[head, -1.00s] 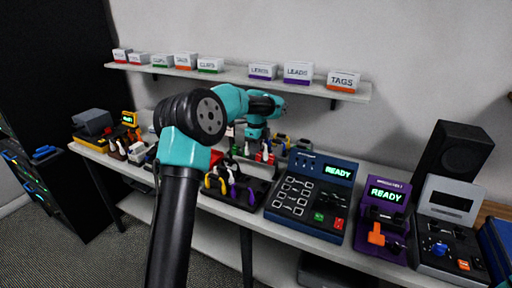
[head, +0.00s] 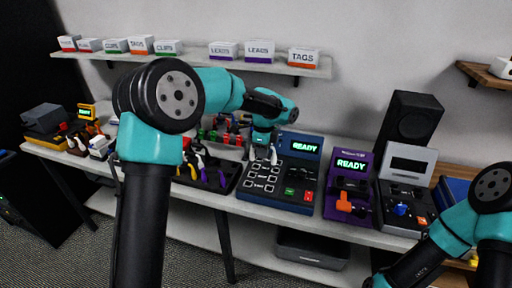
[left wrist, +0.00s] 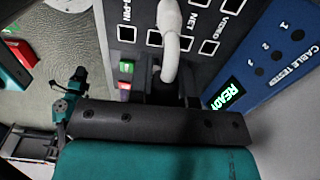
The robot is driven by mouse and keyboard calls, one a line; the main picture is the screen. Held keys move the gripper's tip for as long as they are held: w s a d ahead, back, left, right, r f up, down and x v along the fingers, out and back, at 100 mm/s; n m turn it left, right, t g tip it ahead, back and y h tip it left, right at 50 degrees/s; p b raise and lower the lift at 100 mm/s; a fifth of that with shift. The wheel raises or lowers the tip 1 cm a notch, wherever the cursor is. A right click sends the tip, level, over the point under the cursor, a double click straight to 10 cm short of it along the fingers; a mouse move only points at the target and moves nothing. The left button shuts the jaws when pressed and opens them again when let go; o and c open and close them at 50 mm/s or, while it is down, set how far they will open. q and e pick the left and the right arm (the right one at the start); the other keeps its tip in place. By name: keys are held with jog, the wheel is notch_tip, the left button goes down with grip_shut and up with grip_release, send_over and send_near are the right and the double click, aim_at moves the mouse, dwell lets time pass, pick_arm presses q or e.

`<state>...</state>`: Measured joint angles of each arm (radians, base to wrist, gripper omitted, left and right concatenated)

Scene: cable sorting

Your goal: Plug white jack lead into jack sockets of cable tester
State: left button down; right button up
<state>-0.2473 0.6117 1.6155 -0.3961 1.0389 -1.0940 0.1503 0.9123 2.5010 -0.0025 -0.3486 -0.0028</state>
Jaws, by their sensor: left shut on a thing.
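The cable tester (head: 262,206) is a dark blue box with a lit READY screen, labelled sockets and green and red buttons. It also shows in the left wrist view (left wrist: 283,62), with NET and VIDEO sockets. My left gripper (head: 264,152) is over the tester's back left part, shut on the white jack lead (head: 273,156). In the left wrist view the lead (left wrist: 171,45) is a white loop across the socket panel. Its plug ends and the jack sockets cannot be made out. My right arm is at lower right; its gripper is out of view.
A dark rack (head: 215,181) with several coloured leads stands left of the tester. A purple READY device (head: 332,207) and a grey device (head: 408,161) stand to its right. A shelf (head: 200,63) with labelled boxes runs along the wall behind.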

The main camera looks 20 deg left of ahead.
pick_arm(q)
jog(key=shift+f, duration=0.15)
jog(key=shift+f, duration=2.6)
jog(key=shift+f, duration=0.85)
dwell(1.0)
jog(key=shift+c, duration=2.1)
grip_release()
jog(key=shift+r, duration=4)
